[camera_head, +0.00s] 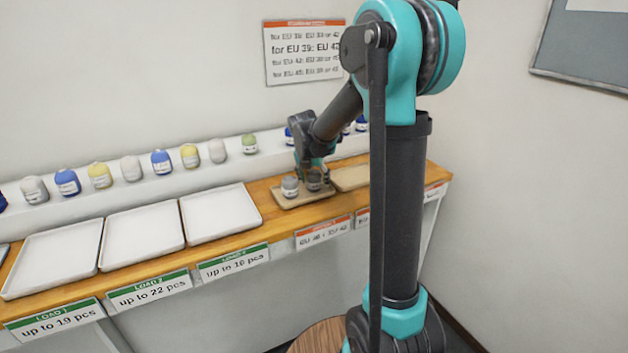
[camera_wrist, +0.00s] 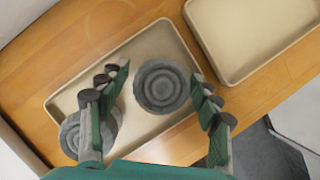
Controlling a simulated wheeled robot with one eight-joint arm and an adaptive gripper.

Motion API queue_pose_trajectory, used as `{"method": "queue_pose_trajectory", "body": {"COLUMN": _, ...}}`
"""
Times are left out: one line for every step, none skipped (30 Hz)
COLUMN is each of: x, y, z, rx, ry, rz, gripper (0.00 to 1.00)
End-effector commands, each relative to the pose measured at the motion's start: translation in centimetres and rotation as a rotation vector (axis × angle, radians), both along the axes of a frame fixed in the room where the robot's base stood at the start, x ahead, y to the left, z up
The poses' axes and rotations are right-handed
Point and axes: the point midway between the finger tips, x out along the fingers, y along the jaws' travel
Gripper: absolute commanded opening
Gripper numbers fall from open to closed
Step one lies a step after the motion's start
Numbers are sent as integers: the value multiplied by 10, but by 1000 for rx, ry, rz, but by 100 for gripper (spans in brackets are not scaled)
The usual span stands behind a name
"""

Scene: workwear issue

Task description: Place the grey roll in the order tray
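A grey roll (camera_wrist: 162,87) stands on or just above a beige tray (camera_wrist: 70,96), between the spread fingers of my gripper (camera_wrist: 160,105) in the wrist view. Gaps show between it and both fingers. A second grey roll (camera_wrist: 75,137) is at the tray's left end, partly hidden by the left finger. In the head view my gripper (camera_head: 313,166) is low over the same beige tray (camera_head: 290,204). One grey roll (camera_head: 290,187) with a white label shows on its left, the other (camera_head: 314,180) right under my gripper.
Another beige tray (camera_head: 352,178) lies to the right and looks empty in the wrist view (camera_wrist: 235,70). White load trays (camera_head: 143,236) lie empty to the left. Several coloured rolls stand along a white ledge (camera_head: 225,172) behind. A wall sign (camera_head: 304,52) hangs above.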

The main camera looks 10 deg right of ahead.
Motion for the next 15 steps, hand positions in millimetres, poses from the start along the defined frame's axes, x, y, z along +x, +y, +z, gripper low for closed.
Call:
{"method": "queue_pose_trajectory", "body": {"x": 0, "y": 0, "z": 0, "rx": 0, "ry": 0, "rz": 0, "gripper": 64}}
{"method": "queue_pose_trajectory", "body": {"x": 0, "y": 0, "z": 0, "rx": 0, "ry": 0, "rz": 0, "gripper": 64}}
{"method": "queue_pose_trajectory", "body": {"x": 0, "y": 0, "z": 0, "rx": 0, "ry": 0, "rz": 0, "gripper": 64}}
{"method": "queue_pose_trajectory", "body": {"x": 0, "y": 0, "z": 0, "rx": 0, "ry": 0, "rz": 0, "gripper": 64}}
{"method": "queue_pose_trajectory", "body": {"x": 0, "y": 0, "z": 1, "rx": 0, "ry": 0, "rz": 0, "gripper": 64}}
{"method": "queue_pose_trajectory", "body": {"x": 0, "y": 0, "z": 1, "rx": 0, "ry": 0, "rz": 0, "gripper": 64}}
{"method": "queue_pose_trajectory", "body": {"x": 0, "y": 0, "z": 3, "rx": 0, "ry": 0, "rz": 0, "gripper": 64}}
{"method": "queue_pose_trajectory", "body": {"x": -1, "y": 0, "z": 5, "rx": 0, "ry": 0, "rz": 0, "gripper": 64}}
{"method": "queue_pose_trajectory", "body": {"x": -2, "y": 1, "z": 8, "rx": 0, "ry": 0, "rz": 1, "gripper": 64}}
{"method": "queue_pose_trajectory", "body": {"x": -3, "y": 2, "z": 11, "rx": 0, "ry": 0, "rz": 1, "gripper": 64}}
{"method": "queue_pose_trajectory", "body": {"x": -5, "y": 2, "z": 15, "rx": 0, "ry": 0, "rz": 1, "gripper": 64}}
{"method": "queue_pose_trajectory", "body": {"x": -7, "y": 3, "z": 20, "rx": 0, "ry": 0, "rz": 1, "gripper": 64}}
{"method": "queue_pose_trajectory", "body": {"x": -9, "y": 4, "z": 25, "rx": 0, "ry": 0, "rz": 1, "gripper": 64}}
{"method": "queue_pose_trajectory", "body": {"x": -11, "y": 5, "z": 31, "rx": 0, "ry": 0, "rz": 1, "gripper": 64}}
{"method": "queue_pose_trajectory", "body": {"x": -14, "y": 7, "z": 38, "rx": 0, "ry": 0, "rz": 1, "gripper": 64}}
